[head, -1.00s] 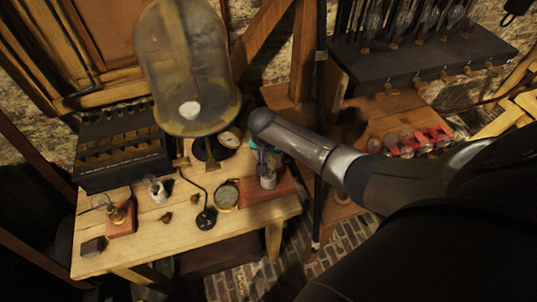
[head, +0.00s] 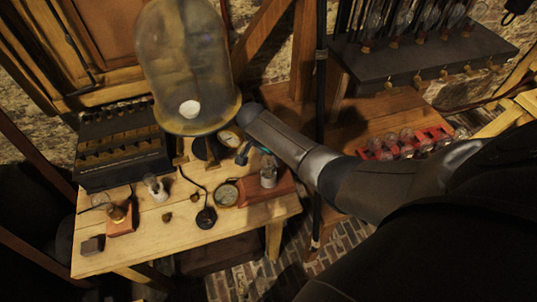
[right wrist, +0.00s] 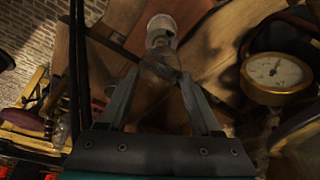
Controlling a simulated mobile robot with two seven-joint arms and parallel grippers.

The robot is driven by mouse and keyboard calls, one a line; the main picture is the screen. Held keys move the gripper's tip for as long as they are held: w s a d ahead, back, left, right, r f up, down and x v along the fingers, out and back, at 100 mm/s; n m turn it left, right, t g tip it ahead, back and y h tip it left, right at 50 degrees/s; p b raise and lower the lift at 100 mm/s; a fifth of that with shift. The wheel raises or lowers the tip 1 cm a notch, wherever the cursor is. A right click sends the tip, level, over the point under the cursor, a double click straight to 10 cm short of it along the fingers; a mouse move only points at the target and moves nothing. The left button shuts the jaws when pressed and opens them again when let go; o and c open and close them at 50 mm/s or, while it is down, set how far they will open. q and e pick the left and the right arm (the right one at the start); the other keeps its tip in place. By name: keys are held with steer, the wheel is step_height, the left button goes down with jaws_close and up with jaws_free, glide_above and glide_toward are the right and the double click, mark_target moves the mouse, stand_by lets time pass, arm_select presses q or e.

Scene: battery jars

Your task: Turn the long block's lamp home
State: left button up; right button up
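The long block (head: 284,188) is a reddish-brown wooden base at the right end of the pale workbench. Its lamp (head: 268,178) stands on it, a clear glass bulb over a pale collar; the lamp also shows in the right wrist view (right wrist: 161,40). My right gripper (head: 243,156) hangs just up and left of the lamp in the head view. In the right wrist view its fingers (right wrist: 160,76) are spread, with the bulb seen between and beyond the tips; I see no clear contact. How far the lamp is turned cannot be told. My left gripper does not show.
A smaller block (head: 121,227) with a brass fitting and a dark slotted rack (head: 122,145) stand left. A red tray (head: 410,143) holds several bulbs at right.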

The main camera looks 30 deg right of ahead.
steer(key=o, duration=0.5)
steer(key=shift+v, duration=0.85)
steer(key=v, duration=1.3)
steer(key=shift+r, duration=0.25)
